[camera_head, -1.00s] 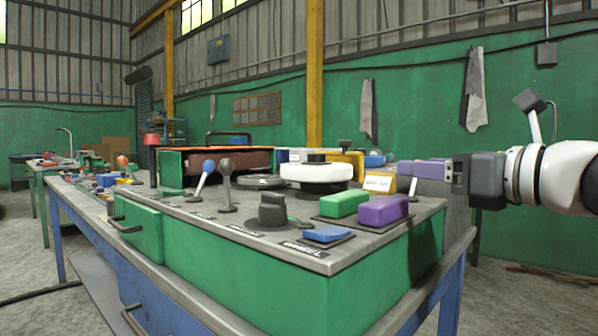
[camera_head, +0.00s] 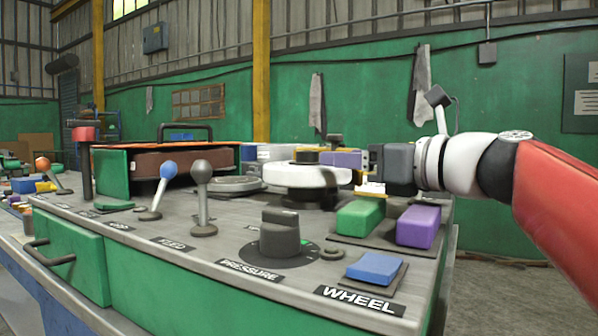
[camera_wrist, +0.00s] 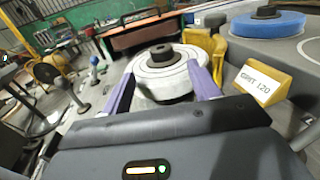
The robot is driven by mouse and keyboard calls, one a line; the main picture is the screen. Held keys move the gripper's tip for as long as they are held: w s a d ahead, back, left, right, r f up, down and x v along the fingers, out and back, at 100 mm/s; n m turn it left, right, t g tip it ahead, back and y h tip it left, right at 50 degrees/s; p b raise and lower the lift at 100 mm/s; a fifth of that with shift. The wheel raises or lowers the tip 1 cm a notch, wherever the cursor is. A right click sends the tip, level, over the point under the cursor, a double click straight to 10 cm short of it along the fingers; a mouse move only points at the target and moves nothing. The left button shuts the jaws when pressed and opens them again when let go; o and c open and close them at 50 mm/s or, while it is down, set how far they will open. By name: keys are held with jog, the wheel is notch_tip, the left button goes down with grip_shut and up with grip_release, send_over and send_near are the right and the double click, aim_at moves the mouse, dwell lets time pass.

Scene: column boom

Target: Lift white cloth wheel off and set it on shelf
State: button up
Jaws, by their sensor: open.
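The white cloth wheel (camera_head: 288,175) is a thick pale disc lying flat on a dark mount on the bench-top machine, with a dark hub at its centre. It also shows in the wrist view (camera_wrist: 160,82). My gripper (camera_head: 338,159) has purple fingers and reaches in from the right at about the wheel's height. In the wrist view my gripper (camera_wrist: 160,72) is open, with one finger on each side of the wheel's near part. I cannot tell whether either finger touches it. No shelf can be made out for certain.
A yellow GRIT 120 block (camera_wrist: 262,86) and a blue wheel (camera_wrist: 266,23) stand right of the white wheel in the wrist view. Green (camera_head: 359,217) and purple (camera_head: 418,226) blocks, a dark knob (camera_head: 279,233) and levers (camera_head: 202,195) crowd the machine top.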

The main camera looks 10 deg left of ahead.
aim_at(316, 154)
jog(key=x, duration=0.7)
jog(key=shift+w, duration=0.15)
jog(key=shift+r, duration=0.1)
jog(key=c, duration=1.2)
